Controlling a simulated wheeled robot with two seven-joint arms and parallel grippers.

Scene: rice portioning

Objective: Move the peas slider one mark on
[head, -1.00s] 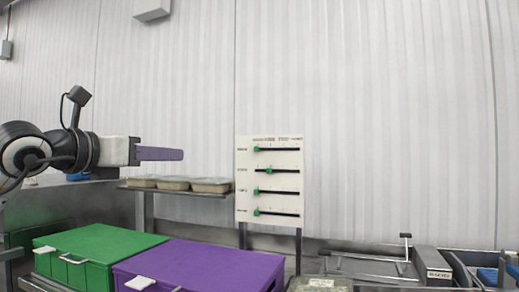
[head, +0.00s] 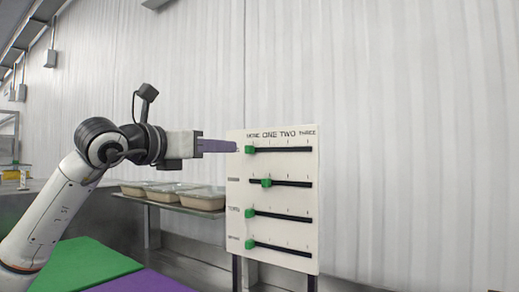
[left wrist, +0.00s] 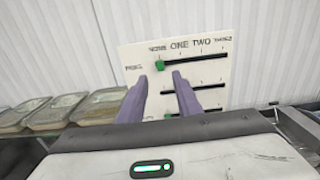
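A white board (head: 300,200) carries several horizontal slots under the headings NONE, ONE, TWO, THREE. The top row's green knob (head: 250,149) is at the left end, under NONE. Its label is partly covered in the head view; in the left wrist view it is small and looks like PEAS. The second knob (head: 266,183) sits one mark along; the lower two knobs are at their left ends. My left gripper (head: 235,146) points at the top knob. In the left wrist view its purple fingers (left wrist: 160,75) are apart, with the top knob (left wrist: 159,65) just beyond and between their tips. Contact cannot be told.
A shelf with several food trays (head: 203,197) is left of the board, below my left arm. The wall right of the board is clear.

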